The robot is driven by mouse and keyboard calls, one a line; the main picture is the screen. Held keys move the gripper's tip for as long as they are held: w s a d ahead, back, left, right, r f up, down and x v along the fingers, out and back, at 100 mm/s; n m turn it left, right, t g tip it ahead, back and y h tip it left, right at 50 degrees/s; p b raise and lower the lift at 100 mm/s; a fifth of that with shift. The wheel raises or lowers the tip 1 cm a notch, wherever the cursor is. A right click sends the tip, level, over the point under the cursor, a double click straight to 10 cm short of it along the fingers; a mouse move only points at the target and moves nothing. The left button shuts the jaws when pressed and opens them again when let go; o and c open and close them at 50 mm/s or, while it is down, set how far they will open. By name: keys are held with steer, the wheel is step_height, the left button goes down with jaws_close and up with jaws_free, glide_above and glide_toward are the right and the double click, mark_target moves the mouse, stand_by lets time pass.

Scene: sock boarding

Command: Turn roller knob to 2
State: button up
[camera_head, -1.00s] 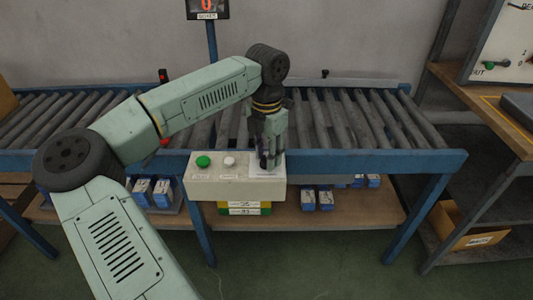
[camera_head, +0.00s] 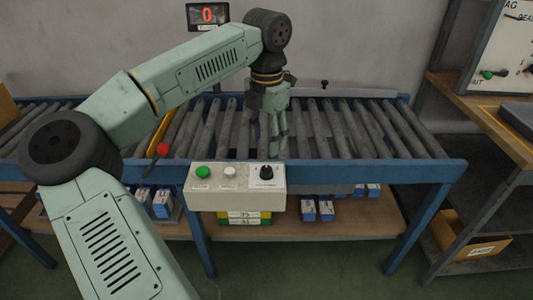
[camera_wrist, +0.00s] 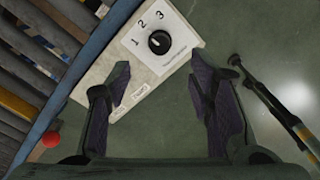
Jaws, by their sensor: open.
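The roller knob (camera_head: 266,173) is a black dial on a white plate at the right end of a pale control box (camera_head: 236,203). In the wrist view the knob (camera_wrist: 159,42) has the numbers 1, 2 and 3 around it. A small light mark shows on its face, but I cannot tell which number it points to. My gripper (camera_head: 270,152) is behind and above the box in the head view, apart from the knob. In the wrist view my gripper (camera_wrist: 160,92) is open and empty, with the knob beyond its fingertips.
A green button (camera_head: 203,171) and a white button (camera_head: 229,170) sit left of the knob. The roller conveyor (camera_head: 350,130) lies behind the box. A red-balled lever (camera_head: 163,150) stands to the left. A display (camera_head: 208,15) reads 0.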

steer(key=shift+r, duration=1.65)
